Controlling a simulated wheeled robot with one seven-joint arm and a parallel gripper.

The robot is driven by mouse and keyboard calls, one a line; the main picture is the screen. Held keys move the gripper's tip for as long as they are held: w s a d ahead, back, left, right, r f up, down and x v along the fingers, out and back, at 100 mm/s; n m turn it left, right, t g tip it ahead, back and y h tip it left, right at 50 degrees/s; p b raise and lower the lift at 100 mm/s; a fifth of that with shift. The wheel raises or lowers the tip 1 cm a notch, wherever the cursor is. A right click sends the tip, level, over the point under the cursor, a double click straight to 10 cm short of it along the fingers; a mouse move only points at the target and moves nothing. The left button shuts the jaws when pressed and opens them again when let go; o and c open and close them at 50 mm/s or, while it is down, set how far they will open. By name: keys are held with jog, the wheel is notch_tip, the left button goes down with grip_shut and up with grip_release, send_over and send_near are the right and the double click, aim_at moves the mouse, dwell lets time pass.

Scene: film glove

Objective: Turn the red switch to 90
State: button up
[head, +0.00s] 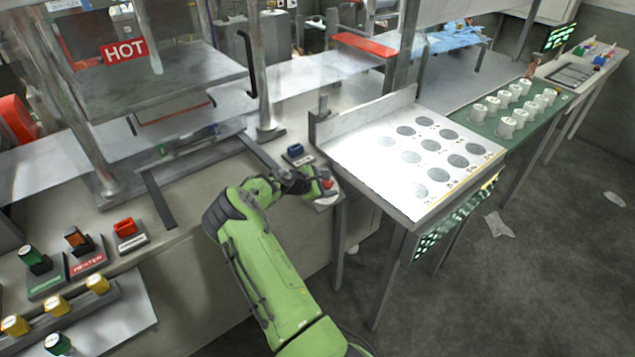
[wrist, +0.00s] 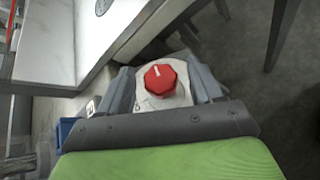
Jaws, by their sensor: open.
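The red switch (wrist: 160,80) is a faceted red knob on a pale dial plate (wrist: 150,102) in the wrist view. A short white mark on its top points toward the upper edge of the picture. The dial's markings are too small to read. In the head view the red switch (head: 327,184) sits at the bench corner, partly behind my gripper (head: 311,181). My gripper (wrist: 162,68) is open in the wrist view, one grey finger on each side of the knob. I see gaps between the knob and both fingers; whether either touches it lower down I cannot tell.
A blue switch (head: 295,149) stands just behind the red one. A white table with grey discs (head: 400,150) is close on the right. Another red control (head: 125,227) and the green and orange switches stand at the left. A press marked HOT (head: 125,50) is behind.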

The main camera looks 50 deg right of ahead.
jog(key=p+v, duration=0.2)
jog(key=v, duration=1.3)
jog(key=s+a+r+m+t+y, duration=0.2)
jog(key=s+a+r+m+y, duration=0.1)
jog(key=a+r, duration=0.3)
jog(key=s+a+r+m+t+y, duration=0.1)
jog(key=s+a+r+m+y, duration=0.2)
jog(key=a, duration=0.6)
jog(key=s+a+r+m+t+y, duration=0.25)
jog(key=s+a+r, duration=0.2)
jog(key=a, duration=0.25)
jog(key=s+a+r+t+y, duration=0.1)
jog(key=s+a+r, duration=0.1)
jog(key=s+a, duration=0.3)
jog(key=s+a+r+y, duration=0.2)
jog(key=s+a, duration=0.4)
jog(key=s, duration=0.3)
jog(key=shift+a+r+m+t, duration=0.2)
jog(key=shift+r+m+t, duration=0.15)
jog(key=shift+r+m, duration=0.1)
